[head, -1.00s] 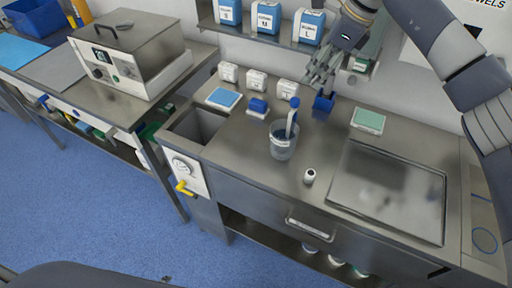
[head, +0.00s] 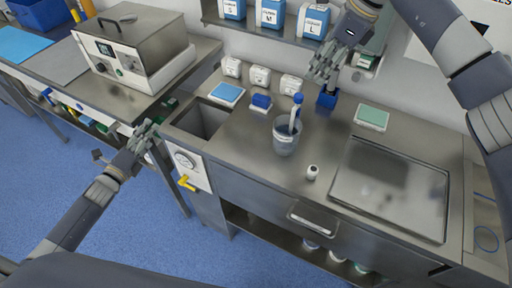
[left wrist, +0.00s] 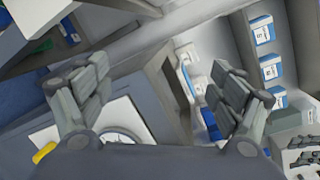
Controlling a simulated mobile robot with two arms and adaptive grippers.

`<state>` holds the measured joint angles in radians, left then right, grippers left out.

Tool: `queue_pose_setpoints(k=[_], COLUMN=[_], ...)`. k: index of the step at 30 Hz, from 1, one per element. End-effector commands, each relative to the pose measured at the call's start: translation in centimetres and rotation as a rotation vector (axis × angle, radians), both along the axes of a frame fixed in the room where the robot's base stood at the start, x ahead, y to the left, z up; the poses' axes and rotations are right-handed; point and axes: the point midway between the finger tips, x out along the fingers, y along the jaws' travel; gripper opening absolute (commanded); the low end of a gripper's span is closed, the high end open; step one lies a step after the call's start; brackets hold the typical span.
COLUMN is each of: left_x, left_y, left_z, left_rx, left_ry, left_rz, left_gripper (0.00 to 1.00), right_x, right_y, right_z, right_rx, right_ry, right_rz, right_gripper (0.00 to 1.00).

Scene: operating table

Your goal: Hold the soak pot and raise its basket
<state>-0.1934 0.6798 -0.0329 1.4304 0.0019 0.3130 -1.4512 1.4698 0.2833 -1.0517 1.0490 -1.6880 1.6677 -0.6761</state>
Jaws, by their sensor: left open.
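The soak pot (head: 284,140), a clear grey cup, stands upright on the steel counter. A blue handle (head: 297,108), apparently the basket's, sticks up out of it; the basket itself is hard to make out inside. My left gripper (head: 147,136) is open and empty, left of the counter's front corner and well apart from the pot. Its spread fingers also show in the left wrist view (left wrist: 158,100). My right gripper (head: 324,70) looks open, behind and right of the pot, above a small blue block (head: 326,99). It is not touching the pot.
A sink opening (head: 204,121) lies left of the pot, with a gauge and yellow valve (head: 186,183) on the counter front. White boxes (head: 260,77) line the back. A steel tray (head: 390,190) fills the right.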

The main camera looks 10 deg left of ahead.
Motion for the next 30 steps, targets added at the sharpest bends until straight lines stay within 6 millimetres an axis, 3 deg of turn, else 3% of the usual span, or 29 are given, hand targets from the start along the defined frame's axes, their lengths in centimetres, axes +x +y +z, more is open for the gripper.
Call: queue_pose_setpoints(k=[1, 3, 6, 12, 18, 22, 30], left_x=[0.8, 1.5, 1.8, 0.7, -1.2, -2.1, -1.2], left_y=[-1.8, -5.0, -10.8, -22.5, -31.0, -34.0, -36.5], left_z=[2.7, 5.4, 6.9, 5.6, 4.7, 4.4, 4.5], left_rx=[0.095, 0.237, 0.421, 0.675, 0.841, 0.901, 0.928], left_ry=[-0.065, -0.148, -0.243, -0.366, -0.479, -0.528, -0.553], left_rz=[-0.061, -0.145, -0.265, -0.456, -0.586, -0.629, -0.645], left_gripper=[0.86, 0.86, 0.86, 0.86, 0.86, 0.86, 0.86], right_x=[0.0, 0.0, 0.0, 0.0, 0.0, 0.0, 0.0], right_y=[0.0, 0.0, 0.0, 0.0, 0.0, 0.0, 0.0], right_z=[0.0, 0.0, 0.0, 0.0, 0.0, 0.0, 0.0], right_rx=[0.000, 0.000, 0.000, 0.000, 0.000, 0.000, 0.000], right_ry=[0.000, 0.000, 0.000, 0.000, 0.000, 0.000, 0.000], right_rz=[0.000, 0.000, 0.000, 0.000, 0.000, 0.000, 0.000], right_gripper=[0.33, 0.33, 0.33, 0.33, 0.33, 0.33, 0.33])
